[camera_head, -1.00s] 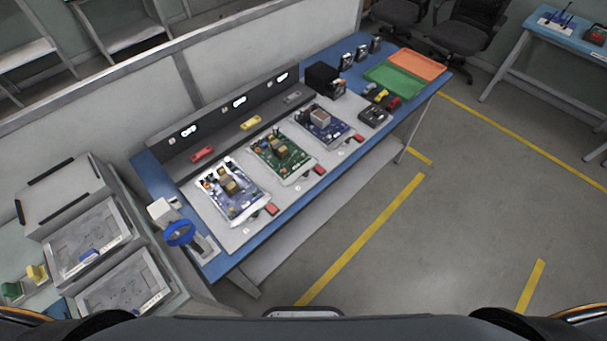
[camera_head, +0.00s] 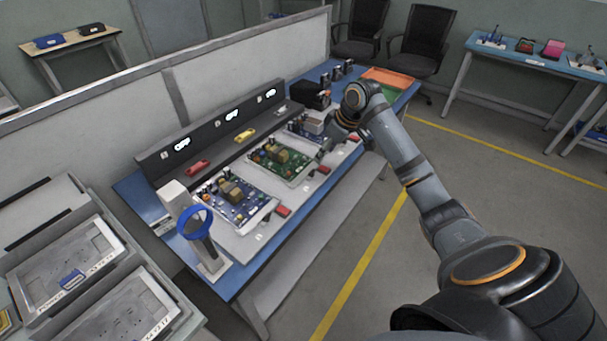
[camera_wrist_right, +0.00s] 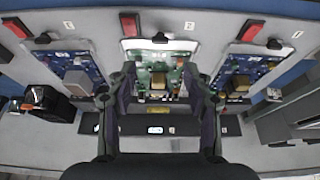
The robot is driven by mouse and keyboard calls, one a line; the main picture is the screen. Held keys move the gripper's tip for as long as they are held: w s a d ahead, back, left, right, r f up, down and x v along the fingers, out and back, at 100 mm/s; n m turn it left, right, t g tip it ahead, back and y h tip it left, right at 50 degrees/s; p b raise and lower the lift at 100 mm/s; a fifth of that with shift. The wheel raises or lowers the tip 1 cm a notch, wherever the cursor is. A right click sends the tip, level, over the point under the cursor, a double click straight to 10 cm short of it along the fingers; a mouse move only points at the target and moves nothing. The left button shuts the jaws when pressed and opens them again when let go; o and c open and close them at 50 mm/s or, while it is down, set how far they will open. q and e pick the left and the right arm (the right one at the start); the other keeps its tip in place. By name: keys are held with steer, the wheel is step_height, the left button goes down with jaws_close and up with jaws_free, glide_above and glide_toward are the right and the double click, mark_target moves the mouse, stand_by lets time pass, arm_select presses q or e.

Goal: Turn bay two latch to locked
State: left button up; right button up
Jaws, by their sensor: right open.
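The bay two green circuit board (camera_head: 283,163) sits in the middle of three boards on the blue bench (camera_head: 250,280); it also shows in the wrist view (camera_wrist_right: 157,75). A red latch handle (camera_head: 323,169) is at its front edge, and shows in the wrist view (camera_wrist_right: 130,24) beside a black pivot piece (camera_wrist_right: 160,38) and the label "2". My right gripper (camera_head: 338,128) is above the bench near the far board. In the wrist view, its fingers (camera_wrist_right: 160,82) are open and empty, with the green board between and beyond them. My left gripper is not in view.
Blue boards stand either side, the near one (camera_head: 234,196) and far one (camera_head: 308,130), with red latches (camera_head: 283,211) and (camera_head: 354,137). A grey panel (camera_head: 215,143) with displays runs behind. A blue ring fixture (camera_head: 194,222) rises at the near end. Trays (camera_head: 400,78) lie at the far end.

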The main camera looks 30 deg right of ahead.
mark_target(312, 171)
steer(key=x, duration=1)
steer(key=shift+f, duration=0.1)
jaws_close()
